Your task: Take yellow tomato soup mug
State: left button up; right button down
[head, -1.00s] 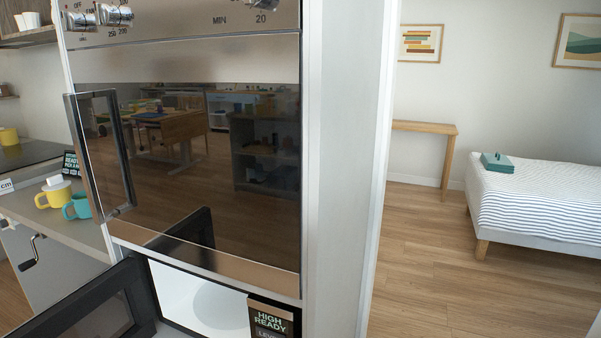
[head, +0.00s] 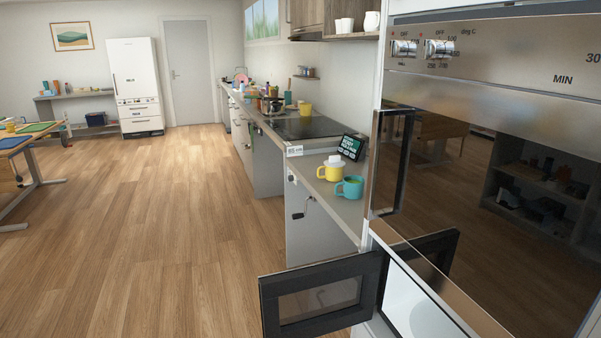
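Another yellow mug-like item (head: 305,109) stands farther back, beyond the dark cooktop. I cannot read any soup label at this size. Neither of my grippers is in view.
An open black-framed door (head: 318,293) of a lower oven juts into the room. The tall oven (head: 490,150) fills the right. A dark sign (head: 352,147) stands behind the mugs. A crank (head: 305,208) sticks out of the counter front. The wooden floor (head: 150,230) at left is clear.

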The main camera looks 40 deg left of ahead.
aim_at(332, 174)
jog(key=u, duration=0.9)
jog(key=i+j+z, duration=0.2)
jog(key=z, duration=0.25)
jog(key=i+j+z, duration=0.15)
jog(key=j+z, duration=0.15)
jog(key=z, duration=0.15)
jog(key=i+j+z, duration=0.1)
jog(key=j+z, duration=0.2)
jog(key=z, duration=0.2)
jog(key=i+j+z, duration=0.1)
jog(key=j+z, duration=0.2)
jog(key=j, duration=1.05)
jog(key=j+z, duration=0.3)
jog(key=j, duration=1)
jog(key=k, duration=0.05)
